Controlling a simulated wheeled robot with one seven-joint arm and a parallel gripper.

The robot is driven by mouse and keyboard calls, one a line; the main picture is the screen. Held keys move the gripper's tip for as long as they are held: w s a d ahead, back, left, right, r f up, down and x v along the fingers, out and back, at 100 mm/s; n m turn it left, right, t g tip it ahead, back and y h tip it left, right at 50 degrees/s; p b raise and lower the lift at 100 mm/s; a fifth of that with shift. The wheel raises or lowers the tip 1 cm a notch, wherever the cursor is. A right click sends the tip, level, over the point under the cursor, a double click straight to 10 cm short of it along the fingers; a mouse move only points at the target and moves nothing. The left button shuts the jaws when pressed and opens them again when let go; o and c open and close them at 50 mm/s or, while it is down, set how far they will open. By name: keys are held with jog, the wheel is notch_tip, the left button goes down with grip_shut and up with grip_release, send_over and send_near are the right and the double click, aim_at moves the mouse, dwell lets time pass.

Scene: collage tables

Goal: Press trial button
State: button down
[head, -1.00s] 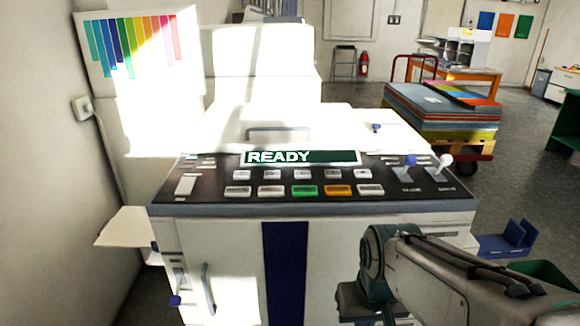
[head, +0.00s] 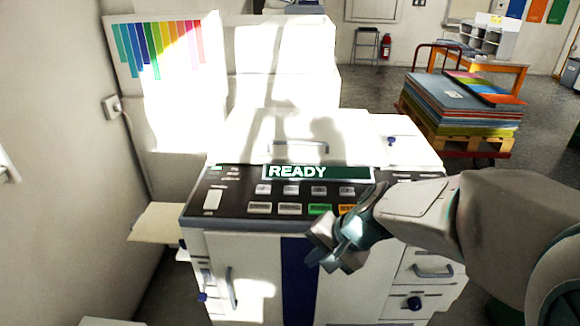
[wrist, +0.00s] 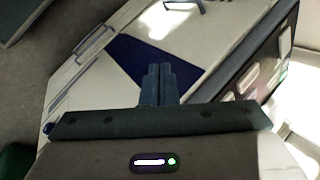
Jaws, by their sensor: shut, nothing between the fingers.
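The machine's dark control panel (head: 235,198) carries two rows of buttons below a green display (head: 318,172) reading READY. Grey buttons (head: 290,209) fill most of both rows. A green button (head: 320,209) and a partly covered orange button (head: 347,208) are in the lower row. The labels are too small to read, so I cannot tell which is the trial button. My gripper (head: 322,257) is in front of the panel's front edge, over the white cabinet doors. In the wrist view its fingers (wrist: 157,72) are together and empty. My arm hides the panel's right part.
The white machine body (head: 255,255) has a blue stripe and door handles. A side tray (head: 160,222) sticks out at left, near the wall. A pallet of coloured paper (head: 460,105) stands at back right on open floor.

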jog(key=w+a+r+m+t+y+p, duration=0.1)
jog(key=w+a+r+m+p, duration=0.1)
jog(key=w+r+m+p, duration=0.15)
jog(key=w+a+r+m+t+p, duration=0.1)
jog(key=w+a+r+m+p, duration=0.15)
jog(key=r+p, duration=0.2)
notch_tip(320, 180, up, 5)
jog(key=m+t+p, duration=0.2)
jog(key=m+p, duration=0.5)
jog(key=p, duration=0.2)
send_over(283, 203)
jog(key=s+d, duration=0.2)
jog(key=d, duration=0.1)
jog(key=shift+s+a+f+h+b, duration=0.2)
jog(key=shift+f+h+b, duration=0.05)
jog(key=shift+h+b, duration=0.05)
notch_tip(283, 203, down, 8)
jog(key=b, duration=0.6)
jog(key=shift+r, duration=0.25)
jog(key=shift+f+b, duration=0.65)
jog(key=shift+b, duration=0.35)
jog(key=shift+f+b, duration=0.45)
jog(key=shift+b, duration=0.2)
